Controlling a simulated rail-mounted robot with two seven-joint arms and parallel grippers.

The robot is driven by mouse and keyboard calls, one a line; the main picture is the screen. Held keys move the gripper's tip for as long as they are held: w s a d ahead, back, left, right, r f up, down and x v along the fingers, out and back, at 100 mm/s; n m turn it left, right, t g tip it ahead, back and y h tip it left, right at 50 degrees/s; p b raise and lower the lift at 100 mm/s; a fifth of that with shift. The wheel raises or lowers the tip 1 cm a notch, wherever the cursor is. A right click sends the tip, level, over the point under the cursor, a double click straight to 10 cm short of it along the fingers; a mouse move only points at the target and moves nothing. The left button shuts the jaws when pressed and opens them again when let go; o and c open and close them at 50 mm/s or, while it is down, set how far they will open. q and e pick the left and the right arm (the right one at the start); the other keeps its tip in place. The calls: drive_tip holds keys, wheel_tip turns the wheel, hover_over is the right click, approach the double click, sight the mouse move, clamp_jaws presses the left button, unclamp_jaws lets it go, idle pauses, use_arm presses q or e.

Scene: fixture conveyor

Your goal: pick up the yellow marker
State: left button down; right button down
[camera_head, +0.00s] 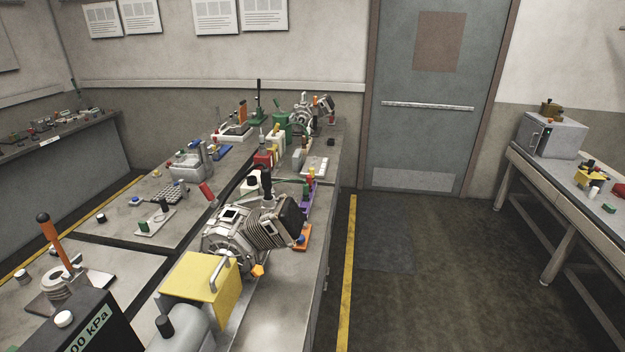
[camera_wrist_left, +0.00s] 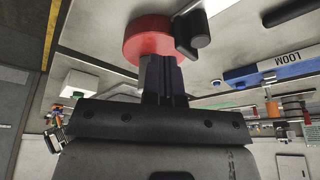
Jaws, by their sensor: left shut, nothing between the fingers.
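I cannot make out a yellow marker for certain in either view. In the left wrist view my left gripper (camera_wrist_left: 165,62) is shut and empty, its dark fingers pointing up the picture. The fingertips overlap the lower edge of a round red part (camera_wrist_left: 150,38); I cannot tell whether they touch it. A black cylinder (camera_wrist_left: 198,32) lies just right of the tips. Neither gripper shows in the head view, and my right gripper is in no view.
The head view shows a crowded bench with a yellow box with a handle (camera_head: 195,277) and a grey finned engine (camera_head: 240,230). A side table at right holds a grey box (camera_head: 550,136) and a small yellow block (camera_head: 590,177). The floor before the door (camera_head: 435,95) is clear.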

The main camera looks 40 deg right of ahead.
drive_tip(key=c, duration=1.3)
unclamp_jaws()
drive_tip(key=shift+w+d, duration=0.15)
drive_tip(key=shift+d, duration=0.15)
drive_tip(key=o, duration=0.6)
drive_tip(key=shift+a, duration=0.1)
